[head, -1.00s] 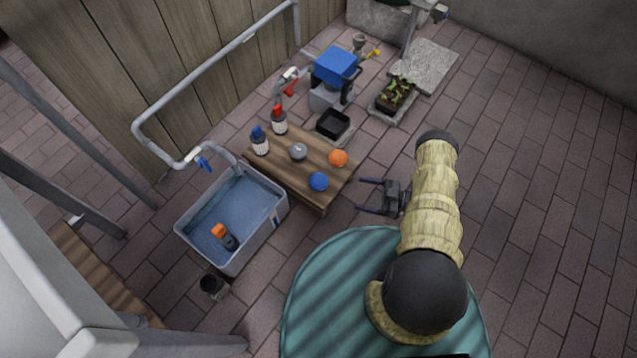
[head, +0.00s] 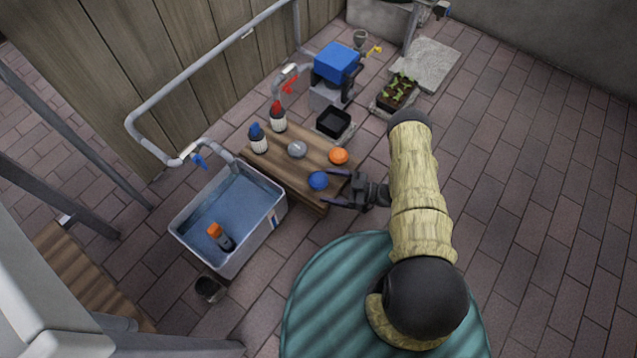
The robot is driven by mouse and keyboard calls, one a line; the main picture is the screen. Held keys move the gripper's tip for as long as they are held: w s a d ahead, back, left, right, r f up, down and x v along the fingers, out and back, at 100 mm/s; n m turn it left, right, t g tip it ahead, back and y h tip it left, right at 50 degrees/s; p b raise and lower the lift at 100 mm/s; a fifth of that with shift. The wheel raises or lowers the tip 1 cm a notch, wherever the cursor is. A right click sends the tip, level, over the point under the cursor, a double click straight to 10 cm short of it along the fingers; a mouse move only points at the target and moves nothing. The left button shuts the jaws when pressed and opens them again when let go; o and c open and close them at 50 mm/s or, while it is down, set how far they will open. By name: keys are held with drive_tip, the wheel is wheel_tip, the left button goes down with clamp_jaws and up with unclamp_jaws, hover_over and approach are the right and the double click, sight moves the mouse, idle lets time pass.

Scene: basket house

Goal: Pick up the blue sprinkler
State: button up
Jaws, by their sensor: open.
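The blue sprinkler (head: 318,180) appears as a small rounded blue thing near the front right edge of the low wooden table (head: 283,178). My gripper (head: 327,188) is open and points left, with its fingers spread at the table's right end. The fingertips appear right beside the blue sprinkler, which lies by the opening between them. I cannot tell the gripper's height above the table or whether it touches the sprinkler.
An orange rounded thing (head: 338,156) lies close behind the gripper, and a grey one (head: 297,149) further left. Two bottles, blue-capped (head: 258,140) and red-capped (head: 278,118), stand at the table's back left. A water tub (head: 180,232) is to the left. Paving on the right is clear.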

sight(313, 179)
drive_tip(key=shift+w+a, duration=0.15)
drive_tip(key=shift+a, duration=0.45)
drive_tip(key=shift+w+a+b, duration=0.25)
drive_tip(key=shift+a+b, duration=0.15)
drive_tip(key=shift+b, duration=0.15)
drive_tip(key=a, duration=0.1)
drive_tip(key=w+a+b, duration=0.1)
drive_tip(key=a+r+b, duration=0.1)
drive_tip(key=a, duration=0.1)
drive_tip(key=shift+w, duration=0.2)
drive_tip(key=shift+c, duration=0.2)
drive_tip(key=c, duration=1)
